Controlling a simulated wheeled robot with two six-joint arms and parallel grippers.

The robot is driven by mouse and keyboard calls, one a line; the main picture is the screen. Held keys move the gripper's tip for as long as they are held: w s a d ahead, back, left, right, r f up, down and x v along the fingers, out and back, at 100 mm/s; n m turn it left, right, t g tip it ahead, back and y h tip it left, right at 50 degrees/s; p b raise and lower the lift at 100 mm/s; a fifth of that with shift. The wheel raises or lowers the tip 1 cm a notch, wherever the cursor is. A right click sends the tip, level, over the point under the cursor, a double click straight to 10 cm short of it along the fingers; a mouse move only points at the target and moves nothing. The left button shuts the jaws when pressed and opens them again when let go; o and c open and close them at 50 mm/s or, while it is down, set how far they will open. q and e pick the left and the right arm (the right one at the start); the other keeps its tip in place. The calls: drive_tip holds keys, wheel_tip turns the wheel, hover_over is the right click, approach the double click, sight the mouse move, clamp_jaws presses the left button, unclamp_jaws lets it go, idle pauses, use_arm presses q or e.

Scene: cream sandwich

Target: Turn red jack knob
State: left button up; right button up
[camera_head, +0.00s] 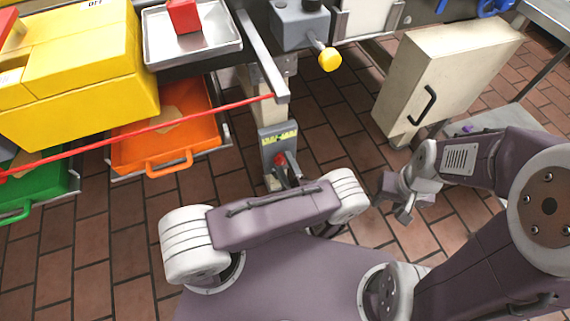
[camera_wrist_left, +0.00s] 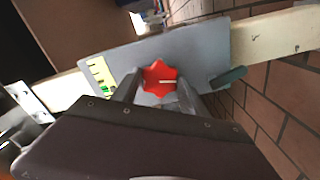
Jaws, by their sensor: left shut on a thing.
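The red jack knob (camera_wrist_left: 160,77) is a lobed knob with a white line on its face, set on a grey plate (camera_wrist_left: 205,52) in the left wrist view. In the head view the knob (camera_head: 280,159) shows as a small red spot low on the grey jack plate (camera_head: 278,138). My left gripper (camera_head: 286,169) is at the knob, and in the left wrist view its fingers (camera_wrist_left: 158,88) lie on both sides of it, shut on it. My right gripper (camera_head: 397,198) is away to the right above the floor, with its jaw gap unclear.
A red bar (camera_head: 150,128) crosses to the post above the jack. An orange drawer (camera_head: 165,140), a green drawer (camera_head: 45,190) and a yellow machine (camera_head: 75,70) stand at left. A beige cabinet (camera_head: 450,70) stands at right. A yellow-knobbed lever (camera_head: 329,59) sticks out above.

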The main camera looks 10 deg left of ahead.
use_arm(q)
drive_tip(key=shift+f+m, duration=0.1)
drive_tip(key=shift+m, duration=1.4)
drive_tip(key=o, duration=1.4)
drive_tip(key=shift+c, duration=0.2)
